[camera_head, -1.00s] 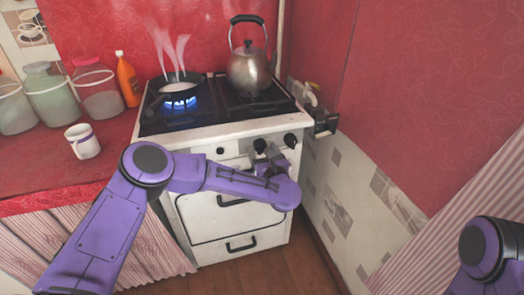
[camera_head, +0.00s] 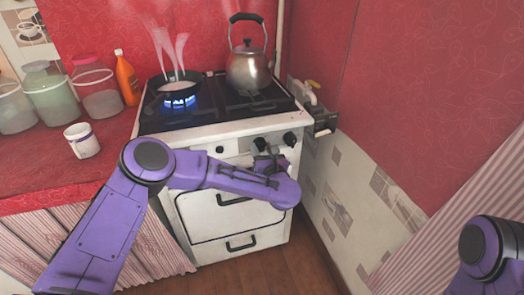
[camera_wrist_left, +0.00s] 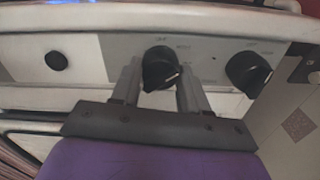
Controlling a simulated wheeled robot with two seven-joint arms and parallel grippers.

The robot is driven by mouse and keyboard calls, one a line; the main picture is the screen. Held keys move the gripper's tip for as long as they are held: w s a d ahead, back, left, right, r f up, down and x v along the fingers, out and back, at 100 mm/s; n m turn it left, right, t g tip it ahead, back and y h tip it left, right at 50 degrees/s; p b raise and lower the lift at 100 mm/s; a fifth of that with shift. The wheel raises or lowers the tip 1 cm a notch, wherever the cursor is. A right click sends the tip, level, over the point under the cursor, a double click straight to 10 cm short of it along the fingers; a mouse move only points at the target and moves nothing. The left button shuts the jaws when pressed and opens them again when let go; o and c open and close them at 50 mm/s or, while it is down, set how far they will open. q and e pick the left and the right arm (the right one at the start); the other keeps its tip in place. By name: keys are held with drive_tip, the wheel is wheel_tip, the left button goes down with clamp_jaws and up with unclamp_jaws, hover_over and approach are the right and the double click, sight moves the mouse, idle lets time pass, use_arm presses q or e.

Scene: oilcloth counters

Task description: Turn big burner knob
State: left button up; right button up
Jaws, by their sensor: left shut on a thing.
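The stove's front panel carries a black knob (camera_wrist_left: 160,68) in the middle of the left wrist view, with its white mark pointing to the lower right. It also shows in the head view (camera_head: 260,144). My left gripper (camera_wrist_left: 158,85) has one finger on each side of this knob and is shut on it. In the head view, my left gripper (camera_head: 267,162) is at the stove front, partly hidden by my own wrist. A second black knob (camera_wrist_left: 248,72) sits to the right, free of the gripper. My right gripper is out of view.
A pan (camera_head: 176,87) stands over a lit blue flame, steaming. A kettle (camera_head: 248,68) stands on the back right of the stove (camera_head: 205,133). A mug (camera_head: 82,141), jars and an orange bottle (camera_head: 127,78) are on the left counter. A tiled wall is close on the right.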

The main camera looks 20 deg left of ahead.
use_arm(q)
drive_tip(key=m, duration=0.3)
drive_tip(key=shift+m, duration=0.3)
drive_tip(key=m, duration=0.4)
drive_tip(key=shift+a+m, duration=0.1)
drive_tip(key=shift+m, duration=0.2)
drive_tip(key=m+p, duration=0.1)
drive_tip(key=m, duration=0.3)
drive_tip(key=shift+s+r, duration=0.1)
drive_tip(key=shift+m+p, duration=0.35)
drive_tip(key=shift+m, duration=1.65)
drive_tip(key=o, duration=1.1)
drive_tip(key=shift+c, duration=0.2)
